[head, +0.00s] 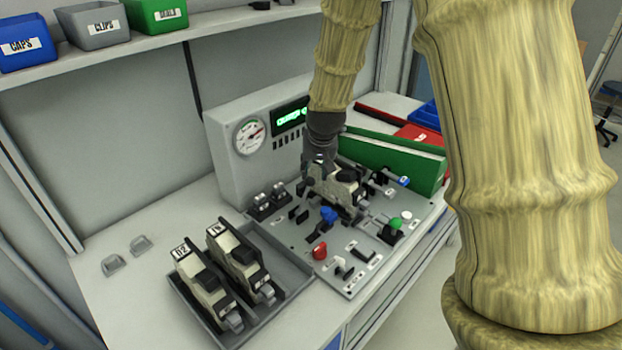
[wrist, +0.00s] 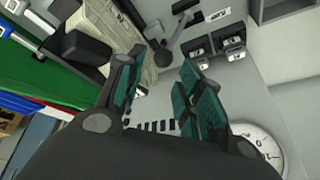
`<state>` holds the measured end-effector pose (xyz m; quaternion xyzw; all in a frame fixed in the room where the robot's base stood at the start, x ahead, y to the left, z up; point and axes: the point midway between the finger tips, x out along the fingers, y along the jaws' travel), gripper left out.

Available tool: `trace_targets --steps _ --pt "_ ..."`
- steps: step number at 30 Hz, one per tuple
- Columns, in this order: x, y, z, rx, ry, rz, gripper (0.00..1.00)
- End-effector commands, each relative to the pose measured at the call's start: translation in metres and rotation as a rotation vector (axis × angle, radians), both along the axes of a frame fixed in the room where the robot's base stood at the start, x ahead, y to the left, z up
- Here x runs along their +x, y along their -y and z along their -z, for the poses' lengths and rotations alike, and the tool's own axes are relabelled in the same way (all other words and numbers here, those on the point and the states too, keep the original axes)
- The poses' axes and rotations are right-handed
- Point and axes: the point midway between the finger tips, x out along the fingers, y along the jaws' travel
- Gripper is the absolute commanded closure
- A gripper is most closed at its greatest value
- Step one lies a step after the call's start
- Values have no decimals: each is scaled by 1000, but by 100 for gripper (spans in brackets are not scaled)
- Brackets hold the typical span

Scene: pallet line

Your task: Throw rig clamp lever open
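My gripper (head: 318,165) hangs over the back of the grey rig plate (head: 300,232), beside a cream and black unit (head: 347,188) seated there. In the wrist view my gripper (wrist: 160,78) is open, its two teal-padded fingers apart with nothing between them. A grey lever with a rounded end (wrist: 168,46) shows just beyond the fingertips, apart from the pads as far as I can tell; I take it for the clamp lever. In the head view it is hidden or too small to make out. The cream unit (wrist: 112,28) is left of the lever in the wrist view.
A gauge box (head: 230,150) stands behind the plate. A green block (head: 395,160) is to the right. The plate carries a blue knob (head: 328,214), red knob (head: 319,250) and green knob (head: 396,223). A tray (head: 283,318) with two similar units sits at front left.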

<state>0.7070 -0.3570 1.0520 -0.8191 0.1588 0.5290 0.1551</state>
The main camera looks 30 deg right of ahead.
Motion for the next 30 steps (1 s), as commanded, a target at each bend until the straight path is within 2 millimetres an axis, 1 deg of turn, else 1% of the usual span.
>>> trace_targets --steps 1,3,15,21,30 --pt "4 0 8 0 -6 -1 63" --pt "8 0 16 -1 -6 -2 63" --pt "26 2 56 0 -6 -5 63" --pt "31 4 67 -1 -5 -5 63" --pt "33 4 71 -1 -5 -5 63"
